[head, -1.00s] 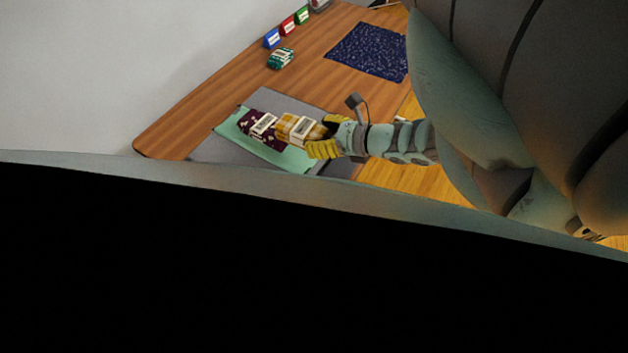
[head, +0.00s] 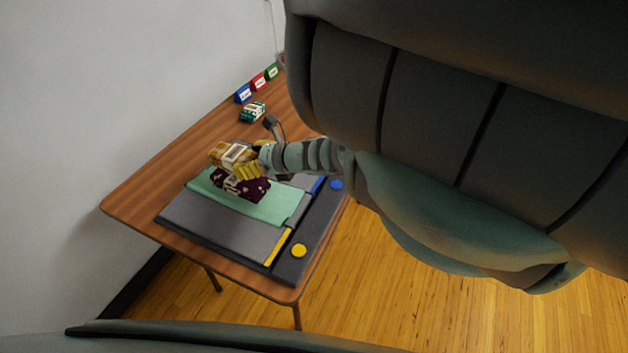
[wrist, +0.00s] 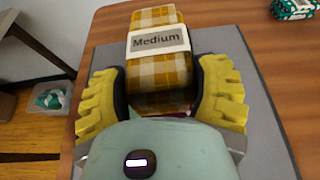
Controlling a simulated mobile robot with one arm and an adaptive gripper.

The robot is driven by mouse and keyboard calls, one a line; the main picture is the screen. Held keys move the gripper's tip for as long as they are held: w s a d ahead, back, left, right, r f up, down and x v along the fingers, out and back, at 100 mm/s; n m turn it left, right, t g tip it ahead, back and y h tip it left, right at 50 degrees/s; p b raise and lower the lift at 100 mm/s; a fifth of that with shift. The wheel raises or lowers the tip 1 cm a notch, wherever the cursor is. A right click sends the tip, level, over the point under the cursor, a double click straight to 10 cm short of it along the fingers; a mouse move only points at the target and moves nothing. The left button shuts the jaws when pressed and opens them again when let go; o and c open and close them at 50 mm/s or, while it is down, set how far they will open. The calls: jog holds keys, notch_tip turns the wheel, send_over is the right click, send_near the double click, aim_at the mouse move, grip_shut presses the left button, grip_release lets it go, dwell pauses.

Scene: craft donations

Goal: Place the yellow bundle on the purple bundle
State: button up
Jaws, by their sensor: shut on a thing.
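The yellow bundle (head: 235,155) is a yellow and white checked pack, with a label reading "Medium" in the wrist view (wrist: 160,68). My gripper (head: 246,165) is shut on it, with a yellow finger on each side. The purple bundle (head: 240,187) is dark with a pale label and lies on a green mat. In the head view the yellow bundle is above and slightly behind it, overlapping it in the picture. A sliver of purple (wrist: 178,115) shows under the yellow bundle in the wrist view. I cannot tell if the two bundles touch.
A teal bundle (head: 253,112) and blue, red and green label cards stand farther back on the wooden table (head: 150,190).

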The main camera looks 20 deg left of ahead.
jog(key=shift+a+f, duration=0.15)
jog(key=shift+a, duration=0.35)
notch_tip(320, 180, down, 2)
jog(key=shift+s+f+b, duration=0.1)
jog(key=shift+f+b, duration=0.15)
jog(key=shift+b, duration=0.65)
jog(key=shift+f, duration=0.35)
jog(key=shift+d+f+b, duration=0.1)
jog(key=shift+f+b, duration=0.05)
jog(key=shift+b, duration=0.15)
jog(key=o, duration=1.3)
jog(key=shift+c, duration=0.2)
